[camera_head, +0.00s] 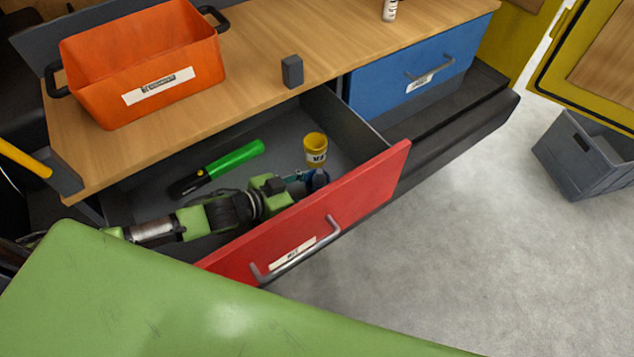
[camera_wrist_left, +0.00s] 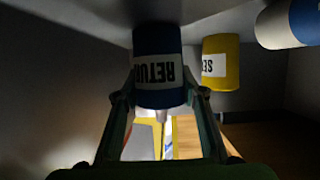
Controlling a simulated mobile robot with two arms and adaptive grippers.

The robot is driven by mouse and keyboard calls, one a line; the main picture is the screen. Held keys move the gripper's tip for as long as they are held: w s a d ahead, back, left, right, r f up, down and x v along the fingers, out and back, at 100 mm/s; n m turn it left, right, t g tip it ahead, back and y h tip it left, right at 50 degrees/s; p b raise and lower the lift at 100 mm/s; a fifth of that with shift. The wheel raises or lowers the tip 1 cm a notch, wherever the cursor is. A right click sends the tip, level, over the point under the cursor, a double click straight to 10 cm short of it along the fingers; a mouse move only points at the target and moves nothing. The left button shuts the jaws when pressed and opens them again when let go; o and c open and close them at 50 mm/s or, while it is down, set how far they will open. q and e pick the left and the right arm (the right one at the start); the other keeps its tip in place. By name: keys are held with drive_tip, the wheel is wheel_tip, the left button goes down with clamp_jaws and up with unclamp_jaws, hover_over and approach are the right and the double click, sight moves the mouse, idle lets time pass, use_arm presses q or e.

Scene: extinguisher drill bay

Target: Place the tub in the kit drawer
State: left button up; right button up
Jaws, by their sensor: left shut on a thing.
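The red drawer (camera_head: 370,190) is pulled open, with a small label on its front that I take to mark the kit drawer. My left gripper (camera_head: 304,181) reaches into it from the left, low behind the red front. It is shut on a blue tub (camera_head: 319,179), mostly hidden by the gripper in the head view. In the left wrist view the blue tub (camera_wrist_left: 157,50) sits between the fingers (camera_wrist_left: 160,95), its white label showing upside down. The tub is at the drawer floor; whether it touches is unclear. My right gripper is not in view.
A yellow tub (camera_head: 316,149) stands in the drawer just behind the gripper, and a green torch-like object (camera_head: 232,160) lies further left. An orange bin (camera_head: 150,65) and a small dark block (camera_head: 292,71) stand on the worktop. The blue drawer (camera_head: 405,80) is shut.

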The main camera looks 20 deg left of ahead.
use_arm(q)
drive_tip(key=shift+r, duration=0.1)
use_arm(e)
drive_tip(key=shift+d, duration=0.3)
use_arm(q)
drive_tip(key=o, duration=1.2)
drive_tip(key=shift+o, duration=0.2)
drive_tip(key=shift+s+a, duration=0.2)
drive_tip(key=v, duration=1.1)
drive_tip(key=shift+a+r, duration=0.15)
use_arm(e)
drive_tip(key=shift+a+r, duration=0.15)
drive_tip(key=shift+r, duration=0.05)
use_arm(q)
drive_tip(key=shift+s, duration=0.15)
